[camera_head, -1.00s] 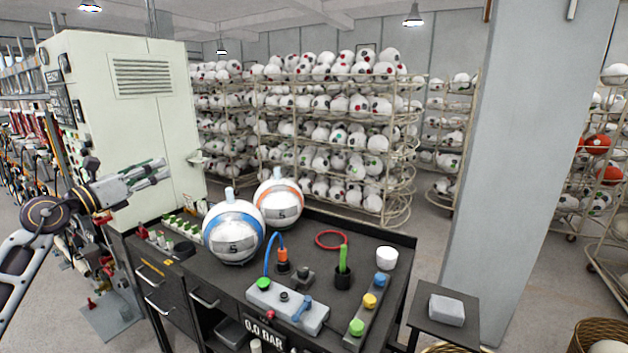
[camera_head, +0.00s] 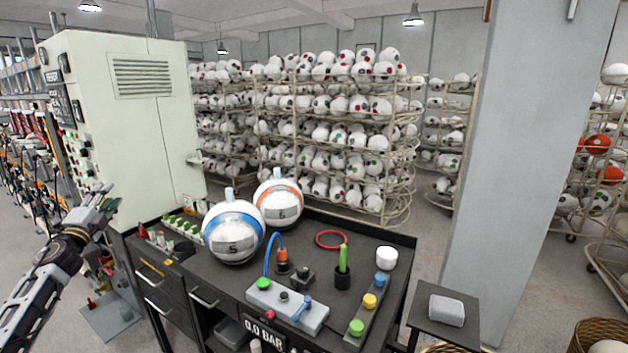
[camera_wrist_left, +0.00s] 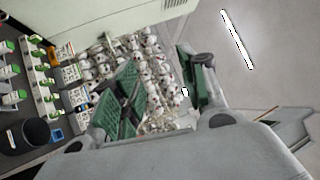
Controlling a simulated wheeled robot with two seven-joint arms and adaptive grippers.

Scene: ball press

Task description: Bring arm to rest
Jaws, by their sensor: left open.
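My left gripper (camera_head: 100,200) is at the left of the head view, in front of the pale green cabinet and left of the workbench. Its arm comes up from the lower left corner. In the left wrist view my left gripper (camera_wrist_left: 165,90) shows two green-padded fingers apart, with nothing between them but the distant ball racks. It touches nothing that I can see. My right gripper is in neither view.
The dark workbench (camera_head: 385,300) carries a blue-striped ball (camera_head: 233,232), an orange-striped ball (camera_head: 279,203) and a grey control box (camera_head: 285,307). The pale green cabinet (camera_head: 150,140) stands behind my left gripper. A small side table (camera_head: 428,338) is at the right.

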